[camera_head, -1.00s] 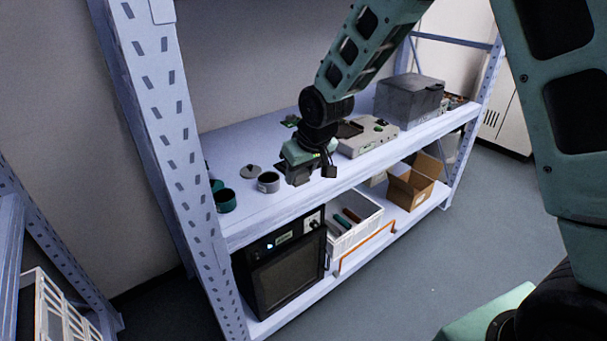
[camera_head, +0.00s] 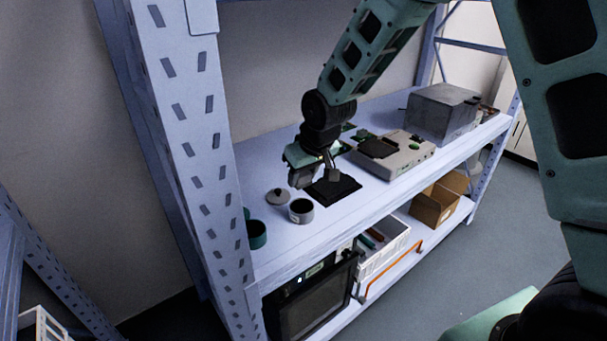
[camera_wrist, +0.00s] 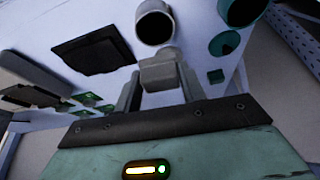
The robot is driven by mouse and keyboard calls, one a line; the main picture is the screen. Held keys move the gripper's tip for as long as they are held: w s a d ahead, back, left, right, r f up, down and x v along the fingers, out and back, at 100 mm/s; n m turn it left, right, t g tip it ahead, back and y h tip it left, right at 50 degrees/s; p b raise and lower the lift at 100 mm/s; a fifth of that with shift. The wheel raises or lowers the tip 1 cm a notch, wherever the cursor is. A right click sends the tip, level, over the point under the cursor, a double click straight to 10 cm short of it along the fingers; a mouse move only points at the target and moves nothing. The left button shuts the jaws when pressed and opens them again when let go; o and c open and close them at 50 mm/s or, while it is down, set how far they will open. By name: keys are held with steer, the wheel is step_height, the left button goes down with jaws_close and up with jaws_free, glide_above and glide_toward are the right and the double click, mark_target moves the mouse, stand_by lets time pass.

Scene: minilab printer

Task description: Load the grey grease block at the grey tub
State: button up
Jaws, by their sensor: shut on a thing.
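My gripper (camera_head: 315,179) is over the shelf top, behind and slightly right of the grey tub (camera_head: 301,211). In the wrist view its fingers (camera_wrist: 160,82) are shut on a small grey grease block (camera_wrist: 160,73). The block is not clear in the head view. The grey tub stands upright with its dark mouth open; in the wrist view it is just beyond the block (camera_wrist: 154,22), apart from it. The grey lid (camera_head: 278,197) lies on the shelf behind the tub. I cannot see to the tub's bottom.
A green tub (camera_head: 257,235) stands left of the grey one, near the shelf post (camera_head: 185,130). A black plate (camera_head: 335,190) and grey machine (camera_head: 395,155) are to the right.

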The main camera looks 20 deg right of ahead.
mark_target(300, 205)
steer(key=shift+f+b, duration=2.25)
steer(key=shift+f, duration=0.7)
steer(key=shift+s+f+b, duration=0.1)
steer(key=shift+f+b, duration=0.2)
steer(key=shift+f, duration=0.25)
steer(key=shift+r, duration=0.1)
steer(key=shift+r+p, duration=3)
steer(key=shift+r, duration=0.5)
